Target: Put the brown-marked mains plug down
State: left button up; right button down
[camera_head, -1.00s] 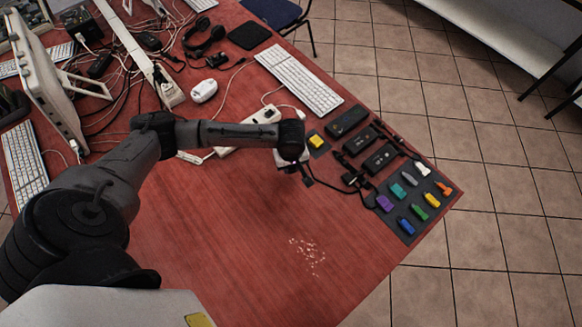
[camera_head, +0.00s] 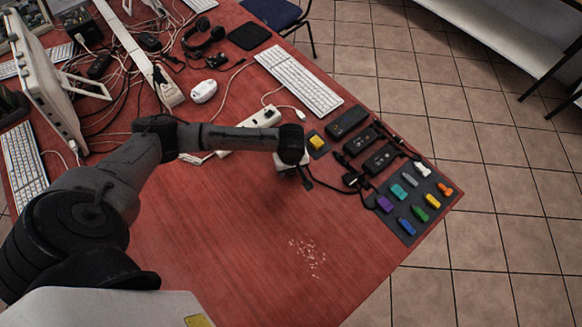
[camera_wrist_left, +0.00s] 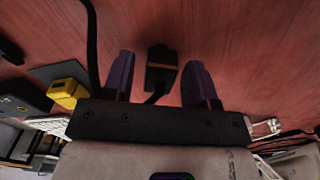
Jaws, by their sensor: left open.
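The brown-marked mains plug (camera_wrist_left: 161,72) is black with a brown-orange band. In the left wrist view it sits between the two fingers of my left gripper (camera_wrist_left: 160,82), with a gap on each side. The fingers are open and do not appear to touch it. A black cable runs from the plug toward the gripper body. In the head view my left gripper (camera_head: 295,168) is low over the red table, left of the black boxes; the plug is mostly hidden there. My right gripper is not in view.
A grey mat (camera_head: 411,205) with several coloured pieces lies at the table's right corner. Black boxes (camera_head: 380,159) and a yellow block (camera_head: 317,142) are near the gripper. A white power strip (camera_head: 262,117) lies behind.

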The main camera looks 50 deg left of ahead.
pick_arm(q)
notch_tip(320, 180, up, 12)
jog(key=p, duration=0.3)
jog(key=s+d+f+m+t+h, duration=0.1)
jog(key=s+d+f+m, duration=0.1)
jog(key=s+d+m, duration=0.35)
jog(key=s+d+f+m+t+h, duration=0.1)
jog(key=s+d+f+m, duration=0.2)
jog(key=s+d+m, duration=0.3)
jog(key=s+a+r+m+t+y, duration=0.1)
jog(key=s+a+m, duration=0.1)
jog(key=s, duration=0.7)
jog(key=shift+s+a+m+t+y, duration=0.3)
jog(key=shift+m+y, duration=0.1)
jog(key=shift+m, duration=0.35)
jog(key=shift+r+p, duration=0.1)
jog(key=shift+p, duration=0.2)
